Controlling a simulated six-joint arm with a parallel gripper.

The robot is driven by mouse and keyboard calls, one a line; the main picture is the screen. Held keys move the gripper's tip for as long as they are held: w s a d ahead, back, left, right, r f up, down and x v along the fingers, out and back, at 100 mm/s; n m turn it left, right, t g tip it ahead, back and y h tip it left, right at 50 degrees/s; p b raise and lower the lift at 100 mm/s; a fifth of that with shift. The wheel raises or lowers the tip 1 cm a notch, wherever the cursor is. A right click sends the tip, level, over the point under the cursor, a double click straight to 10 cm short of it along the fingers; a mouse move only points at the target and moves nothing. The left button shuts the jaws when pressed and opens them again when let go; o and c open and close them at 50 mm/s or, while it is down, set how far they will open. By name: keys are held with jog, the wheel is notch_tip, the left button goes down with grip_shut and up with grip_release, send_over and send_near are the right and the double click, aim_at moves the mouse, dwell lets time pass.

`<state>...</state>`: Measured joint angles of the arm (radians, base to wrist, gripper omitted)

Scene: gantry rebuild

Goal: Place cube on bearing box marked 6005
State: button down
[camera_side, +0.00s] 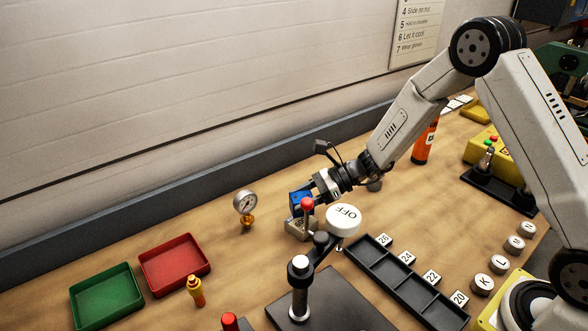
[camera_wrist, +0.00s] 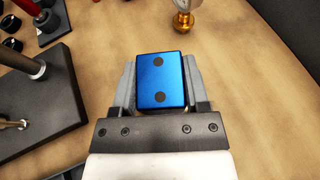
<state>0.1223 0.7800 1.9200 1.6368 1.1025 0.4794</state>
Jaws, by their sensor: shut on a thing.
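A blue cube (camera_wrist: 161,80) with two dark dots on its facing side sits between the two fingers of my gripper (camera_wrist: 160,72) in the wrist view. The fingers are shut on it from both sides. In the side view the cube (camera_side: 299,201) shows at the end of my gripper (camera_side: 306,198), partly hidden by a red-knobbed part in front. No box with a readable 6005 mark shows in either view.
A pressure gauge (camera_side: 246,205) stands left of my gripper. A red tray (camera_side: 174,264) and green tray (camera_side: 106,297) lie further left. A dark post (camera_side: 300,285) stands in front.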

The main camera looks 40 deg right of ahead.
jog(key=shift+f, duration=1.3)
jog(key=shift+f, duration=0.15)
jog(key=shift+c, duration=0.4)
grip_release()
jog(key=shift+d+r, duration=0.15)
jog(key=shift+r, duration=0.05)
jog(key=v, duration=1.1)
jog(key=shift+s+d, duration=0.25)
